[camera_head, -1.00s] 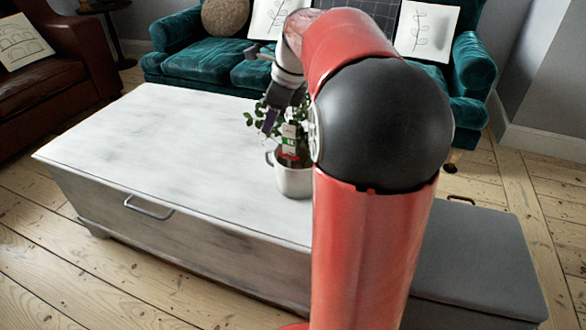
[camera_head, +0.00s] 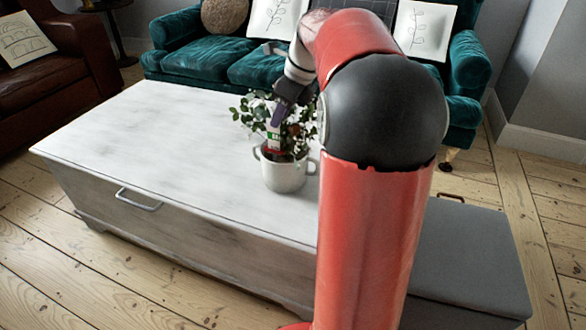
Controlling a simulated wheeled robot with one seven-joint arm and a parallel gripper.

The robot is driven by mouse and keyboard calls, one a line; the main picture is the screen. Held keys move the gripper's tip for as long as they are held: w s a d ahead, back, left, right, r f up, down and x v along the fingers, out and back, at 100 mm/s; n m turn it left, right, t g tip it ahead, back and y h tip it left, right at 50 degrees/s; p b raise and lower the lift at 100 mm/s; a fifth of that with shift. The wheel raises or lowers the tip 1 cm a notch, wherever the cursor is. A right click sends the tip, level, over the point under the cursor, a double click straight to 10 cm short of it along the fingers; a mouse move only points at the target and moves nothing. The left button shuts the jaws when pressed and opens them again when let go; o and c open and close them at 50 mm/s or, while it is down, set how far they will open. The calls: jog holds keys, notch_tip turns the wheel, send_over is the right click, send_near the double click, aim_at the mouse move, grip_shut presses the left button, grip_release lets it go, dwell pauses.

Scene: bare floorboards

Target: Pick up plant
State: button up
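The plant (camera_head: 243,117) has green leaves and stands upright in a white pot with side handles (camera_head: 284,175). The pot is on the right part of the white wooden chest (camera_head: 150,140). A small red and white tag shows among the leaves. My gripper (camera_head: 279,116) points down at the leaves, above the pot. Its fingers are small and partly mixed with the foliage, so I cannot tell whether they are open or touching the plant. My red and black arm hides the area right of the pot.
A teal sofa (camera_head: 205,58) with pillows stands behind the chest. A brown leather armchair (camera_head: 40,85) is at the left. A low grey box (camera_head: 470,260) is at the right. Floorboards (camera_head: 70,270) in front are clear.

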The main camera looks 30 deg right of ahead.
aim_at(275, 134)
jog(key=x, duration=0.5)
jog(key=d+b+x, duration=0.1)
jog(key=x, duration=0.1)
jog(key=shift+w+a+f, duration=0.1)
jog(key=shift+w+f, duration=0.05)
jog(key=shift+f, duration=0.2)
grip_shut()
dwell(1.1)
jog(key=shift+r, duration=0.2)
